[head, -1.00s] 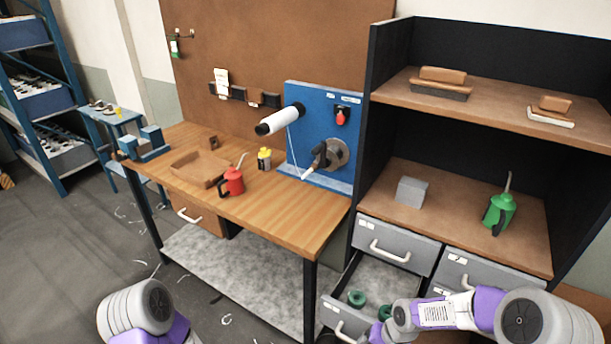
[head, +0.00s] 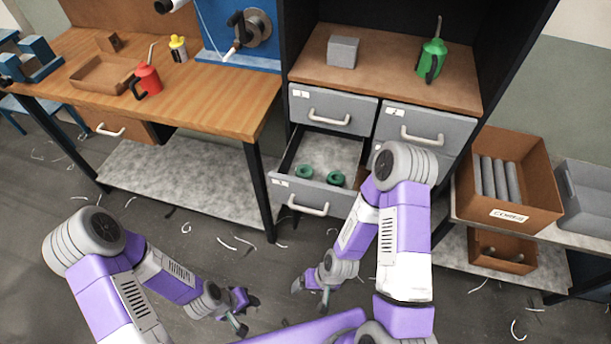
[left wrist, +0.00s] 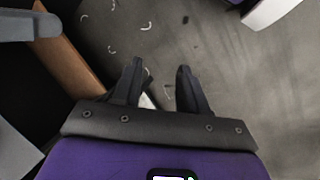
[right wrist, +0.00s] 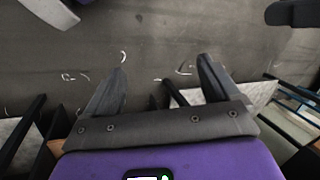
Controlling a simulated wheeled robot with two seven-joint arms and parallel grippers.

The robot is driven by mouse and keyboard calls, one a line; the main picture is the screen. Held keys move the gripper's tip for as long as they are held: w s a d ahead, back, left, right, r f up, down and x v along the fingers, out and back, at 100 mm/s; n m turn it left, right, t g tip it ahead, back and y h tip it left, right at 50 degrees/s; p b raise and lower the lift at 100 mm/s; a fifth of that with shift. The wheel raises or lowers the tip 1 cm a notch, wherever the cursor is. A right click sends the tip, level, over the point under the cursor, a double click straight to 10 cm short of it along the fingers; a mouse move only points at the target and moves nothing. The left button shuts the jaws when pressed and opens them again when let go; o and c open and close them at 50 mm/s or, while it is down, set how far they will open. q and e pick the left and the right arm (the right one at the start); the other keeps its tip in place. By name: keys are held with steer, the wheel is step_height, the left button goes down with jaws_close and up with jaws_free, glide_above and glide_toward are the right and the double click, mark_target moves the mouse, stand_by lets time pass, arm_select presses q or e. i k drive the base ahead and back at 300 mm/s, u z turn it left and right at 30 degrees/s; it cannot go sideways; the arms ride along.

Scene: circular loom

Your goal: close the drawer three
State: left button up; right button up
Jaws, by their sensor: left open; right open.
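The open drawer (head: 301,192) is the lower left one in the grey cabinet, below the drawer labelled 1. I take it for drawer three, though its label is too small to read surely. It is pulled out, with a pale handle (head: 308,206) on its front and two green ring-shaped parts (head: 336,179) inside. My right gripper (head: 310,293) is open and empty, in front of and below the drawer front, apart from it. My left gripper (head: 244,312) is open and empty, further left and low over the floor. Both wrist views show spread, empty fingers.
Drawers 1 (head: 334,108) and 2 (head: 424,128) above are shut. My right arm hides the lower right drawer. A workbench (head: 190,80) stands left of the cabinet, and a brown bin (head: 535,175) on a side table stands right. The floor in front is clear except for scattered shavings.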

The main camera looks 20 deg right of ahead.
mark_target(326, 151)
steer(key=z, duration=0.9)
steer(key=k, duration=1.15)
steer(key=z, duration=1.5)
steer(key=i, duration=0.5)
steer(key=u, duration=0.85)
steer(key=i, duration=1.05)
steer(key=u, duration=1.15)
